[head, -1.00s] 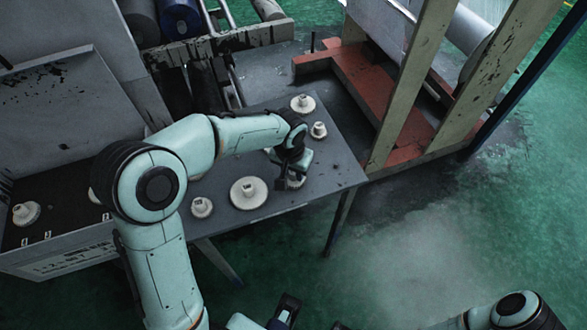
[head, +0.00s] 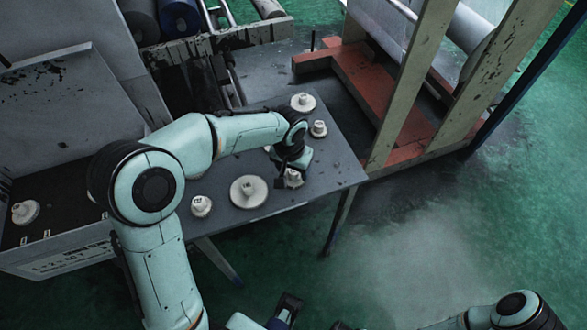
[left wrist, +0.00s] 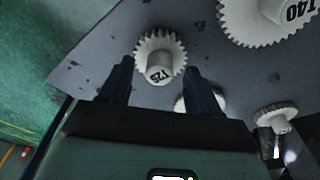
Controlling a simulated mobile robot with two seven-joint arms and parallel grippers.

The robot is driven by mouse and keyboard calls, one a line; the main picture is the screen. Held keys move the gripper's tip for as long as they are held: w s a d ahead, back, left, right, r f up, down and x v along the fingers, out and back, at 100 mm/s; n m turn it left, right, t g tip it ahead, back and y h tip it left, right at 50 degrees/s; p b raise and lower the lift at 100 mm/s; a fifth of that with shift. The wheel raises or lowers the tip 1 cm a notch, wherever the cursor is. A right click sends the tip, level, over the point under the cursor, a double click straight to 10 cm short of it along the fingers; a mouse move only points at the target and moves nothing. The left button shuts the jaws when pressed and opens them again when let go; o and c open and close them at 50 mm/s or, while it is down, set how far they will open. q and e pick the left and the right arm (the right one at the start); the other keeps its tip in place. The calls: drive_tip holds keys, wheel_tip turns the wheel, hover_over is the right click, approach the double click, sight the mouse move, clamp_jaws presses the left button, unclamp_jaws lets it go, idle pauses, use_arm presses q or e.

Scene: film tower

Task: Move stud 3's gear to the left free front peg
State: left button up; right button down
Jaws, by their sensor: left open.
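My left gripper (head: 291,172) is open over the right front part of the grey table (head: 330,175). In the left wrist view its fingertips (left wrist: 160,70) stand on either side of a small white toothed gear (left wrist: 160,57) with a raised, marked hub. It is not gripped; how far it is from the fingers in depth is unclear. In the head view a white gear (head: 294,178) shows by the gripper, partly covered. A large gear marked T40 (left wrist: 240,28) lies at upper right in the wrist view. Stud numbers and free pegs cannot be made out.
Other white gears stand on the table: a large one (head: 249,192), a smaller one (head: 201,206) and one at the back (head: 303,102). Another gear (head: 25,212) is in the dark bay at left. A timber frame (head: 405,85) rises at right.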

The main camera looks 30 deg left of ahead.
use_arm(q)
wheel_tip(320, 180, up, 12)
drive_tip(key=s+p, duration=0.1)
drive_tip(key=shift+s+r, duration=0.15)
drive_tip(key=shift+s, duration=0.25)
use_arm(e)
drive_tip(key=shift+w+r, duration=0.1)
drive_tip(key=shift+r, duration=0.7)
use_arm(q)
drive_tip(key=shift+d, duration=0.1)
